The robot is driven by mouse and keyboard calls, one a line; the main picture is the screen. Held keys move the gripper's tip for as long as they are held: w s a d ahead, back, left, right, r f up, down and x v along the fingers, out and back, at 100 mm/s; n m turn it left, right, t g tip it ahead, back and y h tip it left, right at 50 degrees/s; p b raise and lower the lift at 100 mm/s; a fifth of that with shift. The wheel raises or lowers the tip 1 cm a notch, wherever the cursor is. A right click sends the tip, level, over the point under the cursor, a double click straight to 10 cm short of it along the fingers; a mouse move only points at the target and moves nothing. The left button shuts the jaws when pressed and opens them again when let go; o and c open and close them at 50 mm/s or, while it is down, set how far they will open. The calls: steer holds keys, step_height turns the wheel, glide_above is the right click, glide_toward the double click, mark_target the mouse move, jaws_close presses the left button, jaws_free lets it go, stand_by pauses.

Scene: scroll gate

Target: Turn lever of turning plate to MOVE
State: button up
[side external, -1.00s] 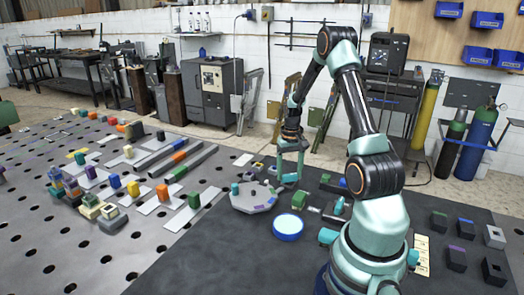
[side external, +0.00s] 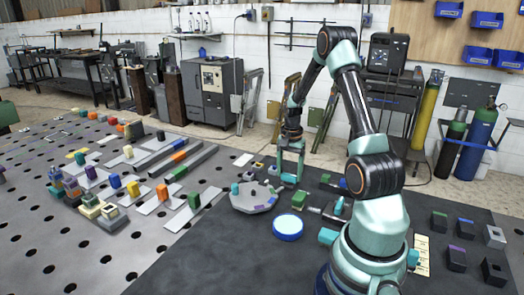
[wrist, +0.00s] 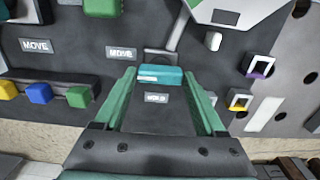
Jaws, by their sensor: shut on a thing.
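The turning plate (side external: 254,197) is a grey many-sided disc left of my gripper in the side view. Part of its pale edge shows at the top of the wrist view (wrist: 238,12). A teal lever block (wrist: 160,76) lies between the fingertips of my gripper (wrist: 160,82), which is shut on it. A HOLD label (wrist: 156,98) is just below the block, and a MOVE label (wrist: 121,54) is to its upper left. In the side view my gripper (side external: 289,181) is low at the plate's right; the lever is hard to make out there.
A blue round dish (side external: 288,227) stands in front of the plate. In the wrist view, yellow, blue and green blocks (wrist: 40,93) sit at the left, beneath another MOVE label (wrist: 36,46). Two square-holed pieces (wrist: 240,99) stand at the right.

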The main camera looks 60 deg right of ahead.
steer(key=shift+r, duration=0.1)
stand_by(0.3)
steer(key=o, duration=1.3)
step_height(320, 180, up, 12)
steer(key=shift+r, duration=0.1)
steer(key=w+a+r+n+t, duration=0.1)
steer(key=w+a+r+n, duration=0.25)
steer(key=a, duration=0.45)
steer(key=s+a+r+n+t, duration=0.1)
steer(key=a+n, duration=0.3)
steer(key=a, duration=0.4)
steer(key=s+a+r+n+t, duration=0.1)
steer(key=a+r+n+t, duration=0.1)
steer(key=a+n, duration=0.3)
steer(key=s+a+r+n+t, duration=0.1)
steer(key=a+r+n, duration=0.2)
steer(key=a, duration=0.9)
steer(key=shift+s+n+t, duration=0.3)
steer(key=shift+s+n, duration=0.1)
steer(key=shift+n, duration=0.75)
